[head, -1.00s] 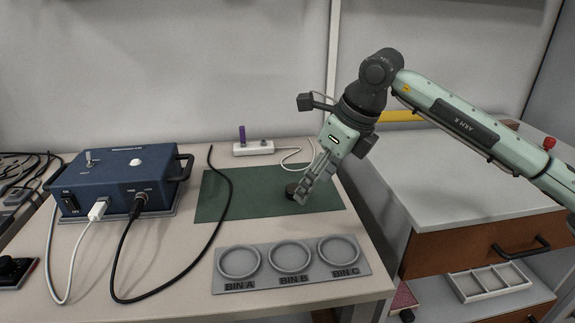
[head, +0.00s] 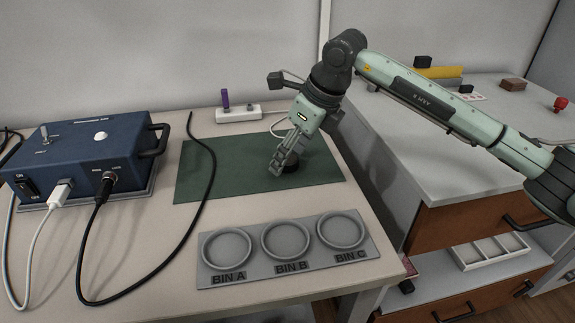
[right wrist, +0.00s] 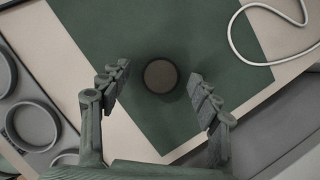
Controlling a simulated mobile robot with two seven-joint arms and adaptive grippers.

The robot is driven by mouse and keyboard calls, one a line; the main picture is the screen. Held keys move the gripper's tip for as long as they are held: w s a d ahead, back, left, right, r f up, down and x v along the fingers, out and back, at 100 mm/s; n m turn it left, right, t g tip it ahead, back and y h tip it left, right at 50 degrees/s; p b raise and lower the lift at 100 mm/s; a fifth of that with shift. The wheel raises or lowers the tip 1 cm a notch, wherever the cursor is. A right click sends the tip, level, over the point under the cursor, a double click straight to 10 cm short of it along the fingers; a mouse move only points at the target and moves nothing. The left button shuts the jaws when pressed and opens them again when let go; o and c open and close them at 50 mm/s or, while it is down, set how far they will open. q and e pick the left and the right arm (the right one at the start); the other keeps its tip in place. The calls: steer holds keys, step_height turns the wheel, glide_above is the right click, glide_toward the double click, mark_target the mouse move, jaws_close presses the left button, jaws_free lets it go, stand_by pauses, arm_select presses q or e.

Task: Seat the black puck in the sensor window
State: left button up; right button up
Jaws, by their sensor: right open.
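The black puck (head: 292,163) lies on the green mat (head: 215,172), partly hidden behind my right gripper in the head view. My right gripper (head: 279,168) points down at it, open. In the right wrist view the puck (right wrist: 160,76) shows as a dark round disc between the two spread fingers of my right gripper (right wrist: 157,77), with a gap on each side. A small white block (head: 238,114) with a purple upright piece stands behind the mat. I cannot make out which part is the sensor window. My left gripper is not in view.
A blue instrument box (head: 85,155) with white and black cables stands at the left. A grey tray (head: 205,277) with three round bins lies in front of the mat. The black cable (head: 207,180) crosses the mat's left edge. Drawers stand to the right.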

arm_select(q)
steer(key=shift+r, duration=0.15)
arm_select(e)
steer(key=shift+f, duration=0.1)
steer(key=c, duration=1.2)
steer(key=shift+w+r, duration=0.1)
steer(key=shift+r, duration=0.35)
steer(key=r+p, duration=0.1)
steer(key=r, duration=0.1)
steer(key=a+r+p, duration=0.1)
steer(key=r, duration=0.1)
steer(key=shift+a+r, duration=0.1)
steer(key=shift+a, duration=0.1)
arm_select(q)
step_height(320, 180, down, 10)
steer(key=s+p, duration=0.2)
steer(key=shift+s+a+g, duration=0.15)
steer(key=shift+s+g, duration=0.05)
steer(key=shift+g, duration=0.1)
arm_select(e)
steer(key=shift+s+a+r, duration=0.4)
steer(key=shift+a+r, duration=0.6)
steer(key=shift+a, duration=0.7)
steer(key=shift+s+a+r, duration=0.4)
steer(key=shift+a+r, duration=0.6)
steer(key=shift+a, duration=0.7)
steer(key=shift+s+a+r, duration=0.4)
steer(key=shift+a+r, duration=0.6)
steer(key=shift+a, duration=0.7)
